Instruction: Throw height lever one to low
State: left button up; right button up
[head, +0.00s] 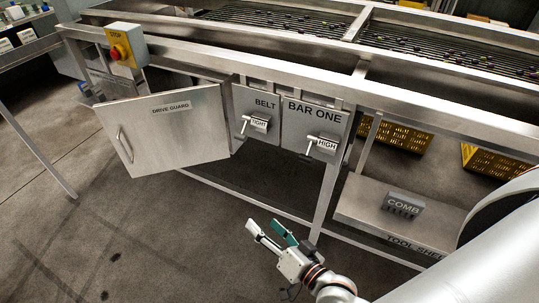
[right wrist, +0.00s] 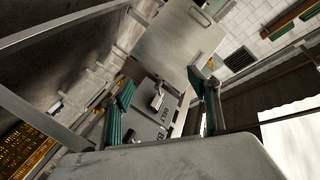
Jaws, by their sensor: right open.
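The BAR ONE panel (head: 316,118) is a grey plate on the machine's front rail. Its height lever (head: 322,144) has a light handle, and a label at it reads HIGH. My right gripper (head: 265,231) is open and empty, below and left of that lever and clear of it. In the right wrist view the open fingers (right wrist: 163,98) frame the BELT panel and its lever (right wrist: 157,98). There only the first letter of the BAR ONE label shows, and the height lever is hidden behind my gripper. My left gripper is not in view.
The BELT lever (head: 257,123), marked TIGHT, sits just left of BAR ONE. The drive guard door (head: 165,130) stands open further left. A yellow stop box (head: 128,45) is above it. A shelf (head: 352,205) with a comb (head: 403,203) is at right. Floor in front is free.

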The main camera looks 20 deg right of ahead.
jog(key=w+d+r+m+t+h+b, duration=0.2)
jog(key=w+d+r+m+t+h, duration=0.5)
jog(key=m, duration=1.5)
jog(key=m+g+h+b, duration=0.1)
jog(key=m+g+h, duration=0.8)
jog(key=m, duration=0.9)
send_near(307, 157)
jog(key=x, duration=0.4)
jog(key=shift+w+a+m, duration=0.1)
jog(key=shift+w+m, duration=0.1)
jog(key=shift+m, duration=0.3)
jog(key=shift+w+d, duration=0.25)
jog(key=shift+d, duration=0.05)
jog(key=x, duration=0.5)
jog(key=shift+w+d, duration=0.3)
jog(key=shift+d, duration=0.05)
jog(key=shift+w+d, duration=0.3)
jog(key=shift+w, duration=0.05)
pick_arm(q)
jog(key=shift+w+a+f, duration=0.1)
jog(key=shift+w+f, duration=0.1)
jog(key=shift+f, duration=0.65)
